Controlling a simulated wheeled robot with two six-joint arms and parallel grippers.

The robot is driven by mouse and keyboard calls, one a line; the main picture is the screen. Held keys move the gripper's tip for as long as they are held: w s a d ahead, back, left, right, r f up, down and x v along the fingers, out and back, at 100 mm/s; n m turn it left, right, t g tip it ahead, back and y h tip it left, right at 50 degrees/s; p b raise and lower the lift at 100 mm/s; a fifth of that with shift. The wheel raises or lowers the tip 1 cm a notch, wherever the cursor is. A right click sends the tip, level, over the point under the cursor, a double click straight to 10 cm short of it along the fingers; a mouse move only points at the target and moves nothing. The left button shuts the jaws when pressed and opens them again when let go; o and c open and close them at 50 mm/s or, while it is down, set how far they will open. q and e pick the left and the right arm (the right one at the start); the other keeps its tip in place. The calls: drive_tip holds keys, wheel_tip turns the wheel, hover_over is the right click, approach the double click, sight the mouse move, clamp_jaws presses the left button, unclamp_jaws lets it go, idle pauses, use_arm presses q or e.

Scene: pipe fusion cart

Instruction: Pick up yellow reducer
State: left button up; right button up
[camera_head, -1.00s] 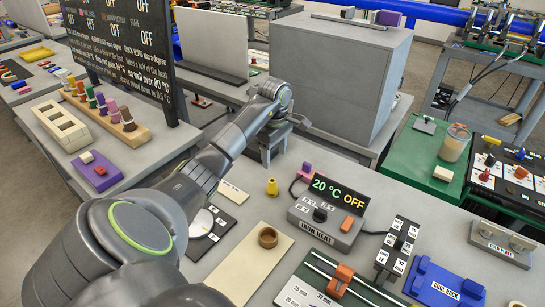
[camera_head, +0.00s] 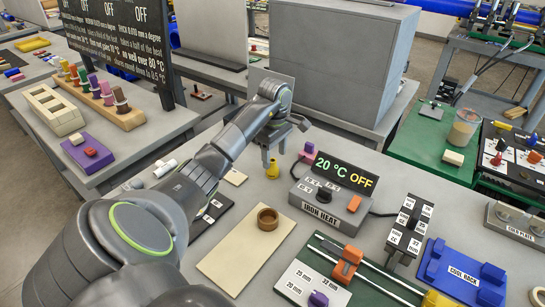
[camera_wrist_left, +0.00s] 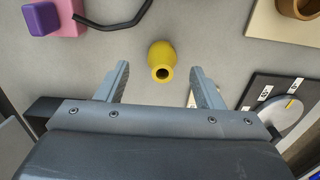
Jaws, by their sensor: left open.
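The yellow reducer (camera_head: 273,169) stands upright on the grey table, left of the iron heat box. In the left wrist view the reducer (camera_wrist_left: 162,58) shows from above, with its dark hole facing the camera. My left gripper (camera_head: 274,150) is open and hangs just above and behind the reducer in the head view. In the wrist view the fingers (camera_wrist_left: 160,75) are spread to either side, with the reducer between and slightly beyond their tips, touching neither. My right gripper is not in view.
The iron heat box (camera_head: 325,198) reads 20 °C OFF, with a black cable. A pink block with a purple top (camera_wrist_left: 58,18) stands near the reducer. A brown ring (camera_head: 268,219) sits on a beige board (camera_head: 235,260). A dial plate (camera_wrist_left: 285,110) lies close by.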

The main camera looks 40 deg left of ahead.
sight(272, 160)
use_arm(q)
drive_tip(key=f+b, duration=0.1)
drive_tip(key=f, duration=0.1)
drive_tip(key=f+b, duration=0.2)
drive_tip(key=shift+s+a+f+b, duration=0.1)
drive_tip(key=shift+s+a+b, duration=0.1)
drive_tip(key=shift+b, duration=0.1)
drive_tip(key=shift+f, duration=0.3)
drive_tip(key=c, duration=1.1)
drive_tip(key=shift+o, duration=0.2)
drive_tip(key=shift+r, duration=0.15)
